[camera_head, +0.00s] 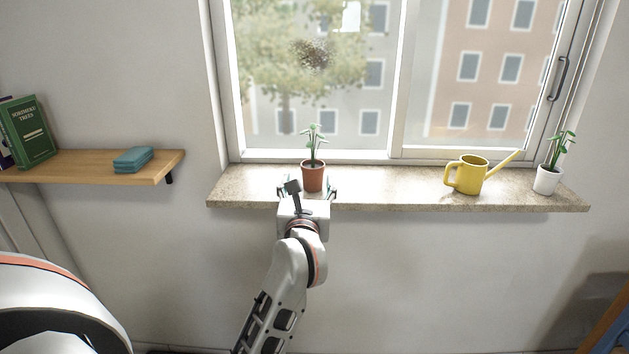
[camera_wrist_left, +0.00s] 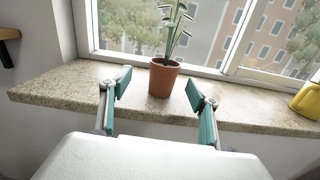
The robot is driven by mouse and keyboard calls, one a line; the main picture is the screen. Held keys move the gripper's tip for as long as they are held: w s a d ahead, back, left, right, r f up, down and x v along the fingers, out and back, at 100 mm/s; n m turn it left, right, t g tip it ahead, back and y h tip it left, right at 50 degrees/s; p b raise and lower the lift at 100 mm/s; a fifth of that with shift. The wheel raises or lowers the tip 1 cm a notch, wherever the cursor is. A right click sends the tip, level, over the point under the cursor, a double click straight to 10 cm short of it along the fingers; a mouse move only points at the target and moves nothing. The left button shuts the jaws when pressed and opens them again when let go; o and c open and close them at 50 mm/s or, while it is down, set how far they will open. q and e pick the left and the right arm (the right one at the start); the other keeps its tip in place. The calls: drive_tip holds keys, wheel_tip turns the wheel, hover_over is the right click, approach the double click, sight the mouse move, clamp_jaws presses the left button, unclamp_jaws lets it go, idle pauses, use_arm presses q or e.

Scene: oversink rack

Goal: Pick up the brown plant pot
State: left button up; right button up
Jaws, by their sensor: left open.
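The brown plant pot (camera_head: 313,177) stands upright on the stone window sill (camera_head: 400,190), with a green plant (camera_head: 314,147) growing from it. The pot also shows in the left wrist view (camera_wrist_left: 163,79), just beyond the fingertips and between them from side to side. My left gripper (camera_head: 307,190) is open in front of the pot at sill height. In the left wrist view its teal fingers (camera_wrist_left: 158,92) are spread wide, one to each side of the pot, with nothing held. My right gripper is in neither view.
A yellow watering can (camera_head: 468,177) and a white pot (camera_head: 547,180) with a plant stand on the sill to the right. A window closes off the back. A wooden shelf (camera_head: 90,166) at the left holds books (camera_head: 28,133) and a teal stack (camera_head: 133,159). The sill between pot and can is clear.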

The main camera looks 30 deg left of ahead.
sight(313, 164)
use_arm(q)
drive_tip(key=shift+w+a, duration=0.1)
drive_tip(key=shift+w, duration=0.45)
drive_tip(key=x, duration=0.6)
drive_tip(key=shift+w+d+r, duration=0.15)
drive_tip(key=shift+d+r, duration=0.1)
drive_tip(key=shift+r, duration=0.05)
drive_tip(key=shift+w+a, duration=0.2)
drive_tip(key=shift+w, duration=0.15)
drive_tip(key=c, duration=1.3)
